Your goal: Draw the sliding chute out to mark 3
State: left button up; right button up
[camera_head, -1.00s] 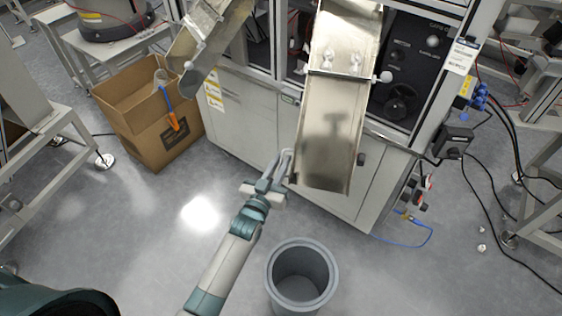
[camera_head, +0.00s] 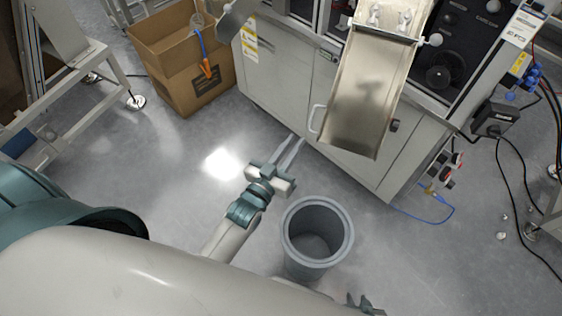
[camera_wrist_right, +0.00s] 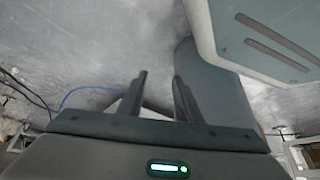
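The metal sliding chute (camera_head: 362,100) slopes down from the machine, its lower end hanging over the floor. A pale loop handle (camera_head: 314,119) shows on its left edge. No mark numbers are readable. My left gripper (camera_head: 291,140) is below and left of the handle, its two fingers apart with nothing visible between them; they look clear of the handle. My right gripper (camera_head: 363,303) shows only in part at the bottom edge of the head view. In the right wrist view its fingers (camera_wrist_right: 160,82) are apart and empty.
A grey bin (camera_head: 289,238) stands on the floor below the chute. A cardboard box (camera_head: 172,47) is at the back left, near the end of a second chute (camera_head: 235,14). A blue hose (camera_head: 436,220) and black cables lie at right. The floor at left centre is clear.

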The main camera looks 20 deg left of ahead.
pick_arm(q)
jog(key=s+a, duration=0.1)
jog(key=s, duration=0.5)
jog(key=shift+s+b, duration=0.15)
jog(key=shift+b, duration=0.15)
pick_arm(e)
jog(key=shift+s+d+f+g, duration=0.2)
jog(key=shift+s+d+f, duration=0.05)
jog(key=shift+s, duration=0.15)
jog(key=shift+s+d+f+g, duration=0.2)
jog(key=shift+s, duration=0.2)
jog(key=shift+w, duration=0.1)
